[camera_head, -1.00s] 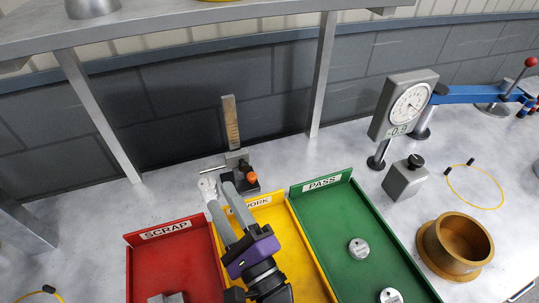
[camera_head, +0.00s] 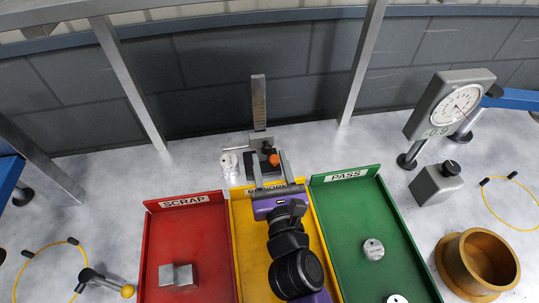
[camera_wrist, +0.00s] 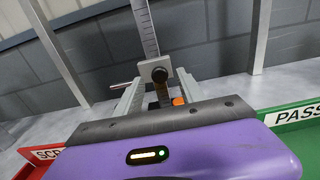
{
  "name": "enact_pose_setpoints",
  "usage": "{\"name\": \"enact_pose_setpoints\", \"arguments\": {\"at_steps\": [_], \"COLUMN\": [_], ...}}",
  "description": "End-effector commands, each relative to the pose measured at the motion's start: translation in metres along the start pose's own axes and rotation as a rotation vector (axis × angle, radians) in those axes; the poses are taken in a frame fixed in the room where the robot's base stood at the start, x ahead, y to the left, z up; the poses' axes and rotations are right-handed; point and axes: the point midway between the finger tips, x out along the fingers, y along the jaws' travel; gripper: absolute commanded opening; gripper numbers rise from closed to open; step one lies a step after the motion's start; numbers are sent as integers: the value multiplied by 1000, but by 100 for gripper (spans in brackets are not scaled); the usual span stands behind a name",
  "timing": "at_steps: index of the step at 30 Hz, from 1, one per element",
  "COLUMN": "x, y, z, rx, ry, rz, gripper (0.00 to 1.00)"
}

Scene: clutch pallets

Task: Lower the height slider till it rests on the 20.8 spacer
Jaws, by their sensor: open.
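The height gauge stands behind the yellow tray, its upright scale (camera_head: 259,100) rising from a dark base. Its slider (camera_head: 261,141) sits low on the scale, with a dark knob and an orange knob (camera_head: 274,160). In the wrist view the slider (camera_wrist: 152,72) and the orange knob (camera_wrist: 178,101) show between my fingers. A small pale metal cylinder (camera_head: 229,164) stands just left of the base; I cannot read any marking on it. My gripper (camera_head: 267,165) is open in front of the gauge, fingers pointing at the slider. Whether they touch it cannot be told.
Below stand the red SCRAP tray (camera_head: 148,245) with grey blocks, the yellow tray (camera_head: 239,235) under my arm, and the green PASS tray (camera_head: 340,230) with discs. A dial gauge (camera_head: 447,105), a grey block (camera_head: 437,183) and a brass cup (camera_head: 477,262) are right. Shelf posts flank the gauge.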

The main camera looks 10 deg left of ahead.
Motion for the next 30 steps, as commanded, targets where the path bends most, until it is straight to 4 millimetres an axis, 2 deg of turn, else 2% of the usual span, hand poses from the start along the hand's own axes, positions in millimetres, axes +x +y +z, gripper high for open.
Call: {"name": "enact_pose_setpoints", "arguments": {"at_steps": [4, 13, 14, 18, 21, 30], "x": [12, 15, 15, 15, 15, 15], "y": [0, 0, 0, 0, 0, 0], "z": [0, 0, 0, 0, 0, 0], "rx": [-1, -1, -1, -1, -1, -1], "ry": [0, 0, 0, 0, 0, 0], "rz": [0, 0, 0, 0, 0, 0], "gripper": [46, 46, 44, 17, 0, 0]}}
